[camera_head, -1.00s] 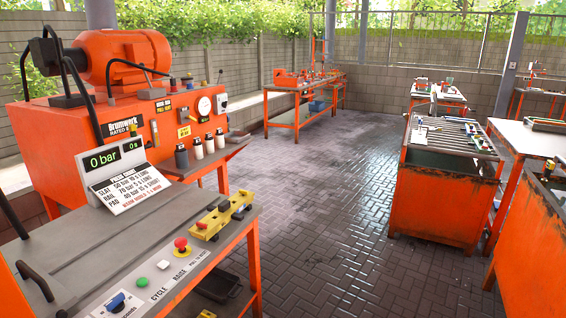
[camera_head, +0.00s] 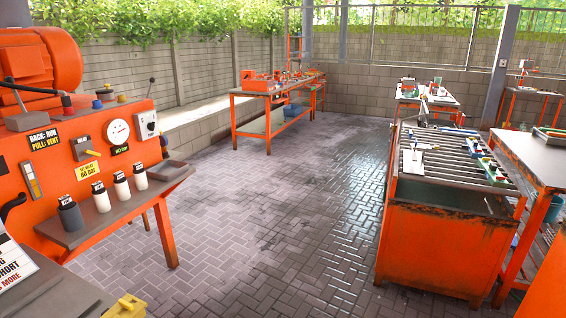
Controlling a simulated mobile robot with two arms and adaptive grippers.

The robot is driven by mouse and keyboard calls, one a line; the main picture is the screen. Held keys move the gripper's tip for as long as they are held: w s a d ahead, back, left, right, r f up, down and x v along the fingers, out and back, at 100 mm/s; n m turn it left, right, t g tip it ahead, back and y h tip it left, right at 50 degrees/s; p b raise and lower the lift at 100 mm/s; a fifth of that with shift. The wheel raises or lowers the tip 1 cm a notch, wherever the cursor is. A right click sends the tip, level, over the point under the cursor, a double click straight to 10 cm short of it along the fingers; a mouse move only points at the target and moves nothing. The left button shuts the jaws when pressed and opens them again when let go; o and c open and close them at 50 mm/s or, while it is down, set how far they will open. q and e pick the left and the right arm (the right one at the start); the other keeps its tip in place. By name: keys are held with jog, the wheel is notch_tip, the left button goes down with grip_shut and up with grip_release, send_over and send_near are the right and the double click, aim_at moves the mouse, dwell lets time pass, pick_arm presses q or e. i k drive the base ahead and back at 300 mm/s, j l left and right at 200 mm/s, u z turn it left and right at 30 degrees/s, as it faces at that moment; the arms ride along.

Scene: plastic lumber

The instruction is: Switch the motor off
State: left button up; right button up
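The orange motor (camera_head: 38,62) sits on top of the orange machine cabinet (camera_head: 45,170) at the left, cut off by the picture's edge. The cabinet's front carries a round white gauge (camera_head: 118,131) and, to its right, a small pale switch box (camera_head: 147,125). Which way its switch is set is too small to tell. A yellow lever or gauge strip (camera_head: 31,180) is on the panel's left. Several small knobs (camera_head: 104,95) stand along the cabinet's top edge. Neither of my grippers is in view.
A grey bench corner with a sign (camera_head: 14,268) is at lower left. The paved floor (camera_head: 270,220) is clear in the middle. An orange roller table (camera_head: 440,235) stands right.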

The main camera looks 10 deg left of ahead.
aim_at(151, 126)
jog(key=i+l+u, duration=0.15)
jog(key=i+u, duration=0.35)
jog(key=i+l+u, duration=0.8)
jog(key=u, duration=0.15)
jog(key=i+l+u, duration=0.1)
jog(key=u, duration=0.2)
jog(key=l+u, duration=0.15)
jog(key=u, duration=0.2)
jog(key=i, duration=0.05)
